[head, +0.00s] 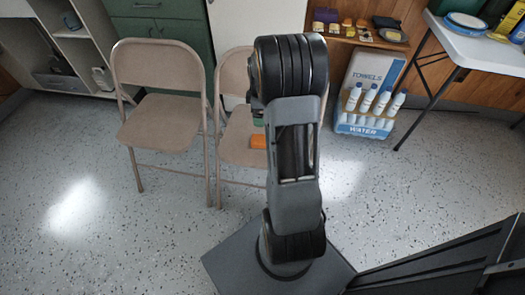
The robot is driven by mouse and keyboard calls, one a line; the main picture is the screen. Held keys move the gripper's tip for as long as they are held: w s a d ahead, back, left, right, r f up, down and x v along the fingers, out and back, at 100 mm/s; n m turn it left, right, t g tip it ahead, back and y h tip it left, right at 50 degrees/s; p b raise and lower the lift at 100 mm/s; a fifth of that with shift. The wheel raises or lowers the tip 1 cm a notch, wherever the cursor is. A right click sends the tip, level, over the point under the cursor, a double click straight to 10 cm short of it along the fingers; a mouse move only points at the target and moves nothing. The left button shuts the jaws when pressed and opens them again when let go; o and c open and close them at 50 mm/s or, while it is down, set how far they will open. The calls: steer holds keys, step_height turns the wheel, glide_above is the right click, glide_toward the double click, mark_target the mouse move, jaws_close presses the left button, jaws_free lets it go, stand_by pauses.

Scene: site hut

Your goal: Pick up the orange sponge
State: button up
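An orange block, which looks like the sponge (258,141), lies on the seat of the right folding chair (234,147). My arm hides its right part. My arm stands upright in front of that chair and covers much of it. My gripper cannot be made out; it is hidden behind the arm, so how far it is from the sponge does not show. A small dark and green shape shows at the arm's left edge, above the sponge; I cannot tell what it is.
Another folding chair (158,122) stands close on the left. Water bottles and a towels box (374,68) stand at the back right, near a white folding table (482,50). A green cabinet (180,34) is behind the chairs. The speckled floor at the left front is clear.

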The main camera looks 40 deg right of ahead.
steer(key=f+b, duration=0.1)
steer(key=f, duration=0.2)
steer(key=f+b, duration=0.1)
steer(key=f, duration=0.2)
steer(key=d+f+b, duration=0.1)
steer(key=f, duration=0.3)
steer(key=shift+a+f+b, duration=0.15)
steer(key=shift+f+b, duration=1.5)
steer(key=shift+f, duration=1.4)
steer(key=shift+r, duration=0.1)
steer(key=shift+c, duration=0.4)
steer(key=c, duration=0.9)
